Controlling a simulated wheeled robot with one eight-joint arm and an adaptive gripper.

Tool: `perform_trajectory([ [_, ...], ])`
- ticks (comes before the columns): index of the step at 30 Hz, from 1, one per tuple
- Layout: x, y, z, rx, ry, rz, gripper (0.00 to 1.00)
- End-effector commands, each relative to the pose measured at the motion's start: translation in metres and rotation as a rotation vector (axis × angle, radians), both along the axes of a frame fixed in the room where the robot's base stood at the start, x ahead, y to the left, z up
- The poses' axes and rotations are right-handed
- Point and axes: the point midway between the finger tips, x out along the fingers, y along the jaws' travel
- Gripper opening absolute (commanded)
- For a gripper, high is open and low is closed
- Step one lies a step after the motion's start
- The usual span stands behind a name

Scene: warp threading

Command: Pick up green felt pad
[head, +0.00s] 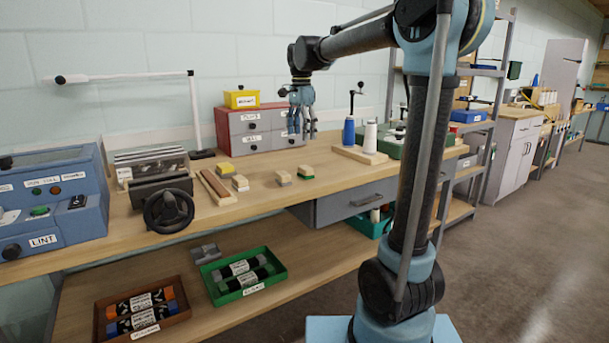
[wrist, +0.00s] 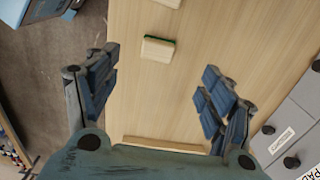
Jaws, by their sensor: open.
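In the wrist view a pale block with a green edge (wrist: 158,49) shows beyond my fingers, above the middle of the picture. My gripper (head: 302,132) hangs above the bench with its fingers pointing down, apart from the pad. In the wrist view my gripper (wrist: 158,95) is open, with nothing between its fingers.
Several similar pale blocks (head: 240,183) lie left of the pad. A red drawer cabinet (head: 228,129) stands behind my gripper. Blue (head: 349,131) and white thread cones stand on a wooden board to the right. The bench front near the pad is clear.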

Motion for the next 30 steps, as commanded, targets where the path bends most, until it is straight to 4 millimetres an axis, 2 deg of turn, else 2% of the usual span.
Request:
perform_trajectory([
  [3, 0.000, -0.001, -0.022, 0.000, 0.000, -0.001, 0.75],
  [12, 0.001, -0.002, -0.072, 0.000, 0.000, -0.002, 0.75],
  [23, 0.000, -0.003, -0.097, 0.000, 0.000, -0.002, 0.75],
  [30, 0.001, -0.004, -0.129, 0.000, 0.000, -0.001, 0.75],
])
